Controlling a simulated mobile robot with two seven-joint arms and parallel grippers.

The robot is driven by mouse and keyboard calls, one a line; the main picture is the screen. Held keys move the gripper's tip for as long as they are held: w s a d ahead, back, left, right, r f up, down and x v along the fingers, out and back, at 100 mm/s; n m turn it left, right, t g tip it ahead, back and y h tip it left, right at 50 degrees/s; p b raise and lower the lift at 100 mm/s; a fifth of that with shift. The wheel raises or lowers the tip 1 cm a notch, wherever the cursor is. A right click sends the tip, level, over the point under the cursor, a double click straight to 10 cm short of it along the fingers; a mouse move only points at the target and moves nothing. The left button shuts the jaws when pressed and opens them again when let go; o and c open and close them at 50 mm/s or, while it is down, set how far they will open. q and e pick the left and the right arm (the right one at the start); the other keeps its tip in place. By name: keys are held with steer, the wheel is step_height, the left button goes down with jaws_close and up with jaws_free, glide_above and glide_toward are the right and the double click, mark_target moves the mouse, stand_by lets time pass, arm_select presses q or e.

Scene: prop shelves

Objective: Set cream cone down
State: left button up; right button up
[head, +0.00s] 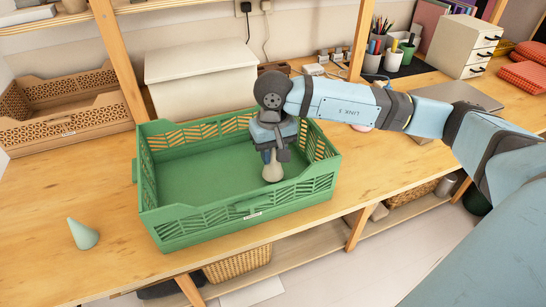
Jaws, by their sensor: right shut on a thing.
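The cream cone (272,170) is inside the green crate (160,237), near its right end. My right gripper (272,155) reaches in from the right and points down, shut on the cone's upper part. The gripper hides the cone's top. I cannot tell whether the cone's base touches the crate floor. My left gripper is not in view.
A white lidded box (200,75) stands behind the crate, and a brown slatted crate (65,130) is at the left. The crate's left and middle floor is clear.

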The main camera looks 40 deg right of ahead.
steer(key=shift+f, duration=0.65)
steer(key=shift+f, duration=0.15)
steer(key=o, duration=0.9)
